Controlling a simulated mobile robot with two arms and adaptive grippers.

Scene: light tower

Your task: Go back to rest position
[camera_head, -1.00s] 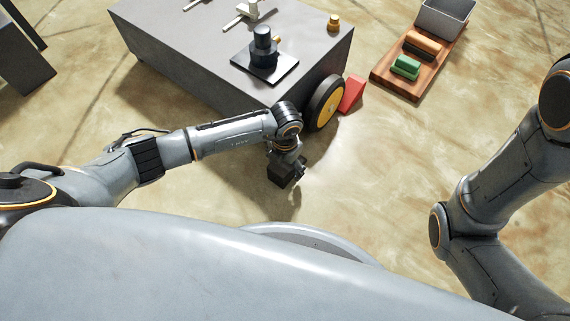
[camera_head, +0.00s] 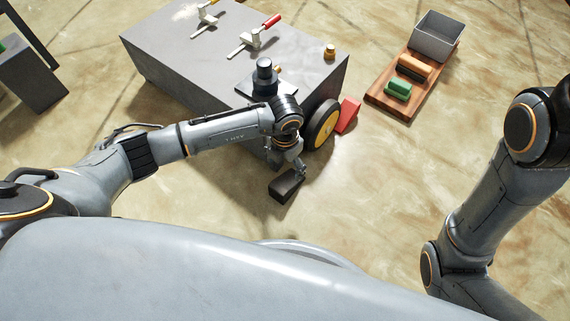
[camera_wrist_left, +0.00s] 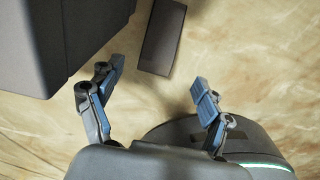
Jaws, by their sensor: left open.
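My left gripper (camera_head: 297,168) hangs low in front of the grey cart, beside its wheel. The left wrist view shows its two blue-padded fingers (camera_wrist_left: 158,76) spread apart with nothing between them. A dark block (camera_head: 286,187) is just below this gripper in the head view. In the left wrist view the dark block (camera_wrist_left: 162,38) is beyond the fingertips and apart from them; I cannot tell whether it rests on the floor. My right arm (camera_head: 490,200) shows at the right edge, bent, with its gripper out of view.
The grey cart (camera_head: 185,75) stands close behind my left arm, with a yellow-hubbed wheel (camera_head: 321,124) and a red wedge (camera_head: 347,115) against it. A wooden board (camera_head: 385,98) lies at the upper right. The middle floor is clear.

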